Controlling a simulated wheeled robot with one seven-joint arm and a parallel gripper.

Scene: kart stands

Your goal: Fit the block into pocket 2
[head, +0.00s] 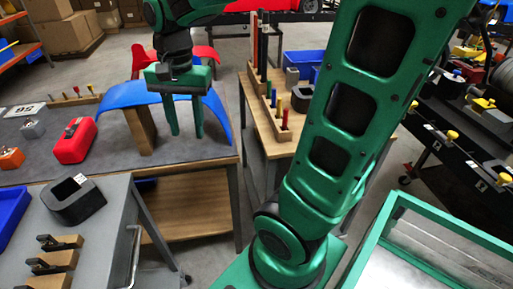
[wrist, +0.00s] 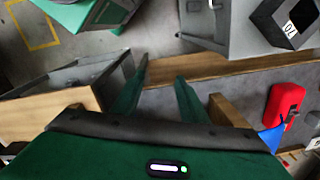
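My gripper (head: 186,134) hangs fingers-down in front of the blue curved panel (head: 133,97) in the head view. Its two green fingers are apart with nothing between them, and the wrist view shows the same open gap (wrist: 162,70). A red block-like piece (head: 75,142) with a dark top fitting lies on the grey table mat, left of my gripper and apart from it. It also shows at the right of the wrist view (wrist: 281,104). I cannot tell which piece is the task's block. No pocket marked 2 can be read clearly.
A grey cart (head: 117,190) in front holds a black hollow holder (head: 76,207) and several wooden blocks with dark clips. Small orange (head: 11,158) and grey (head: 33,128) pieces sit on the table's left. A wooden bench (head: 255,115) with upright coloured rods stands right of my gripper.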

